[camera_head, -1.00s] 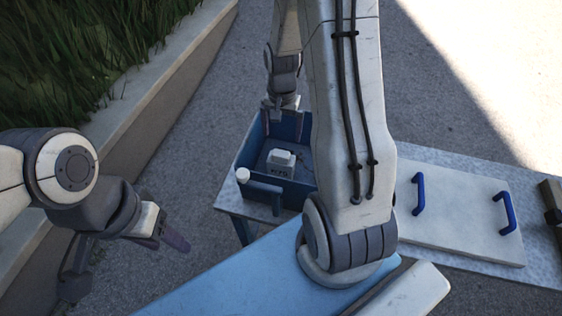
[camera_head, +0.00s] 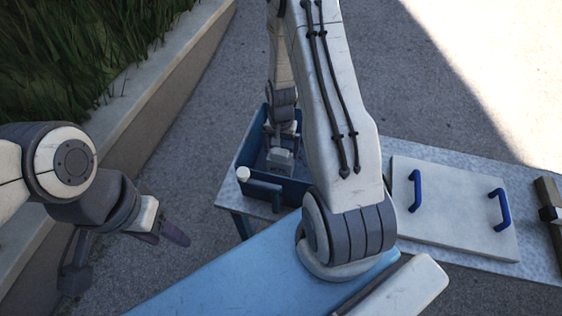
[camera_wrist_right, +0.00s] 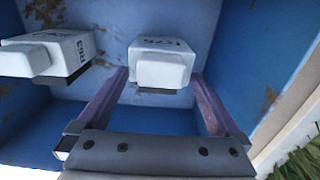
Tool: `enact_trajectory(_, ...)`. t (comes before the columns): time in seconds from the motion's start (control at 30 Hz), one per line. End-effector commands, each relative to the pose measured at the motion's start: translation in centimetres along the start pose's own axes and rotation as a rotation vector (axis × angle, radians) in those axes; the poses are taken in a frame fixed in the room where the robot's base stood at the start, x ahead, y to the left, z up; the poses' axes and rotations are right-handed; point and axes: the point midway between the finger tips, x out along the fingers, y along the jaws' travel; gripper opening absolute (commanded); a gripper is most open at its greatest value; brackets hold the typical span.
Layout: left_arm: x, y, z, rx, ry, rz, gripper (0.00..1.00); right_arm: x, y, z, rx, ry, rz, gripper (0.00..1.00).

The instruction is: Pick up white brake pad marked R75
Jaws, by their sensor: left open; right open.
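The white brake pad marked R75 (camera_wrist_right: 160,66) lies inside the blue bin, with a dark layer under its white top. In the right wrist view my right gripper (camera_wrist_right: 160,80) is open, with one finger on each side of this pad. No grip on it shows. In the head view my right gripper (camera_head: 283,134) reaches down into the blue bin (camera_head: 272,190), just behind a white pad (camera_head: 280,160) whose mark is too small to read. My left gripper (camera_head: 166,235) is open and empty over the pavement at the left.
A second white pad (camera_wrist_right: 48,55), its mark seemingly R63, sits left of the R75 pad. The bin walls (camera_wrist_right: 225,65) rise close by. A white board (camera_head: 450,205) with blue handles lies right.

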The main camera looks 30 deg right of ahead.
Motion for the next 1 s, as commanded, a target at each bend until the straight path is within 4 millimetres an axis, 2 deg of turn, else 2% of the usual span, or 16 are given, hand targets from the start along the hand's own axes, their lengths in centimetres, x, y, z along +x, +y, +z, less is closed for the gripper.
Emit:
enact_trajectory(0.07, 0.0, 0.0, 0.0, 0.0, 0.0, 0.0, 0.55, 0.0, 0.0, 0.0, 0.0, 0.0, 0.0, 0.96)
enact_trajectory(0.1, 0.0, 0.0, 0.0, 0.0, 0.0, 0.0, 0.55, 0.0, 0.0, 0.0, 0.0, 0.0, 0.0, 0.81)
enact_trajectory(0.27, 0.0, 0.0, 0.0, 0.0, 0.0, 0.0, 0.55, 0.0, 0.0, 0.0, 0.0, 0.0, 0.0, 0.2)
enact_trajectory(0.3, 0.0, 0.0, 0.0, 0.0, 0.0, 0.0, 0.55, 0.0, 0.0, 0.0, 0.0, 0.0, 0.0, 0.04)
enact_trajectory(0.33, 0.0, 0.0, 0.0, 0.0, 0.0, 0.0, 0.55, 0.0, 0.0, 0.0, 0.0, 0.0, 0.0, 0.0)
enact_trajectory(0.77, 0.1, 0.0, 0.0, 0.0, 0.0, 0.0, 0.55, -0.6, -0.1, -0.1, 0.0, 0.004, -0.002, 0.0)
enact_trajectory(1.0, 0.6, 0.0, 0.0, 0.0, 0.0, 0.0, 0.55, -3.1, -0.1, -0.2, 0.0, 0.007, -0.004, 0.0)
